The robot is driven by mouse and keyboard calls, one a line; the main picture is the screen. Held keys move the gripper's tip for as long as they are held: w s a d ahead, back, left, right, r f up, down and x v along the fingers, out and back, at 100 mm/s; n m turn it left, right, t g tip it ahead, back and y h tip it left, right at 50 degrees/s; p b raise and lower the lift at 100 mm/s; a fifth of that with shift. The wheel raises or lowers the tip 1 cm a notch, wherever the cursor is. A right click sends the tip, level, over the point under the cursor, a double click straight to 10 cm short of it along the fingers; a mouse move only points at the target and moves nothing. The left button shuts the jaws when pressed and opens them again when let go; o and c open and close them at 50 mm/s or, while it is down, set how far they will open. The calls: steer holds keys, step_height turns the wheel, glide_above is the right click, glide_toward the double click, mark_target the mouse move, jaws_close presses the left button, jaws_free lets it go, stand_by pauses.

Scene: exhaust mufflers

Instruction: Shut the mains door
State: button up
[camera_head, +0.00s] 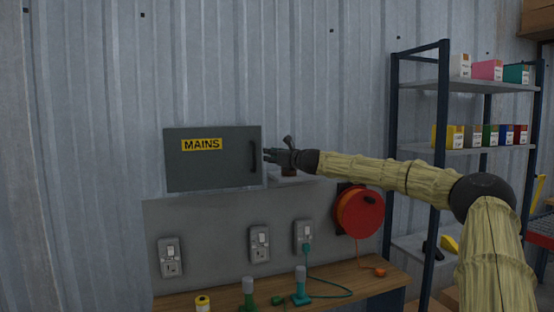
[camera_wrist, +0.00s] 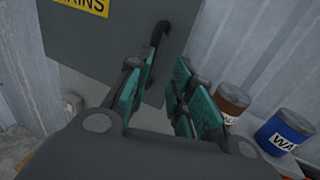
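The mains door (camera_head: 210,165) is a dark grey panel with a yellow MAINS label, on the corrugated wall. Its dark upright handle (camera_head: 253,157) is near the right edge. The door (camera_wrist: 95,45) and handle (camera_wrist: 157,45) also show in the wrist view. I cannot tell how far the door stands from its box. My gripper (camera_head: 267,155) is just right of the door's right edge, pointing left. In the wrist view my gripper (camera_wrist: 160,85) is open, with teal pads apart and nothing between them. The left finger partly overlaps the handle's lower end; contact is unclear.
A brown can (camera_wrist: 232,98) and a blue can (camera_wrist: 286,130) stand right of my fingers on a small shelf. Below are sockets (camera_head: 260,244), an orange cable reel (camera_head: 359,212) and a wooden bench (camera_head: 345,278). A shelving rack (camera_head: 442,100) stands right.

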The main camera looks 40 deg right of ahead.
steer(key=shift+s+a, duration=0.2)
steer(key=shift+s, duration=0.1)
steer(key=shift+a+r, duration=0.1)
steer(key=shift+a, duration=0.15)
steer(key=w+a+f+n+g+y, duration=0.1)
steer(key=w+a+f+n+g, duration=0.35)
steer(key=a+f, duration=1.15)
steer(key=s+a+f+n+g+y, duration=0.15)
steer(key=a+f+n, duration=0.65)
steer(key=a+f, duration=0.85)
steer(key=s+a+f+n+g, duration=0.2)
steer(key=s+a+f+n, duration=0.1)
steer(key=f, duration=0.6)
steer(key=s+a+f+n+g, duration=0.1)
steer(key=s+a+f+n, duration=0.2)
steer(key=f, duration=0.6)
steer(key=s+a+f+n+g, duration=0.2)
steer(key=s+a+f+n, duration=0.3)
steer(key=s+f, duration=0.6)
steer(key=s+a+f+n+g, duration=0.3)
steer(key=s+a+f, duration=0.4)
steer(key=s+f, duration=0.45)
steer(key=s+a+f+n+g, duration=0.2)
steer(key=s+n, duration=0.3)
steer(key=s, duration=1.1)
steer(key=s+a+f+n+g, duration=0.2)
steer(key=s+n, duration=0.3)
steer(key=s, duration=1.2)
steer(key=shift+f+h, duration=0.35)
steer(key=shift+h, duration=0.1)
